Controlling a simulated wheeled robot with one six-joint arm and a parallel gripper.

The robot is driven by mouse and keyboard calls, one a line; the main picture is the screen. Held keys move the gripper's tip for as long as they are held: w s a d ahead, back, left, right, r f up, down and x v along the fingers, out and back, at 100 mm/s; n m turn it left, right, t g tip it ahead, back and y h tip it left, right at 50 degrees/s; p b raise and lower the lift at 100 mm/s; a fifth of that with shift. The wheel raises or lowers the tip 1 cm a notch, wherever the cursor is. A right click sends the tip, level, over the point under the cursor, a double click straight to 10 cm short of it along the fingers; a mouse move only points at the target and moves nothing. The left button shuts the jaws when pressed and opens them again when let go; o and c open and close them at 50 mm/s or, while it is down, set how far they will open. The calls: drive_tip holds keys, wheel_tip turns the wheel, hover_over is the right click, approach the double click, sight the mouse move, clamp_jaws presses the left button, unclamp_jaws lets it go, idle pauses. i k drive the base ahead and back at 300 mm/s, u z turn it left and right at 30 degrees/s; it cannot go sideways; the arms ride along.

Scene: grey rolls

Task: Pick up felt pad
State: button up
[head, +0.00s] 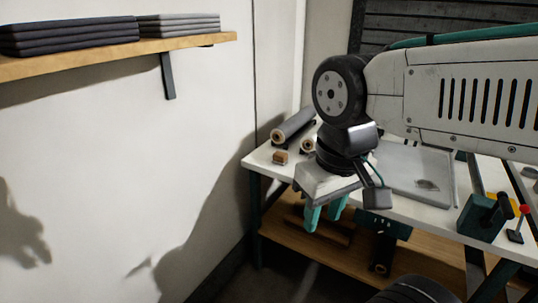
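My gripper (322,220) hangs in front of the near edge of the white worktable (400,207), its two teal fingers pointing down. The fingers are apart, with nothing visible between them. I cannot tell for sure which thing is the felt pad. A flat grey sheet (408,185) with a dark patch lies on the table, right of my gripper and partly behind my arm. A small brown block (280,157) with a darker top sits near the table's left end.
Grey rolls (294,125) lie at the table's back left. A wooden shelf (110,60) on the left wall holds folded dark cloths (68,37) and grey cloths (178,25).

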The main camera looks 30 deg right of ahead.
sight(279, 157)
drive_tip(key=i, duration=1.1)
drive_tip(key=z, duration=0.85)
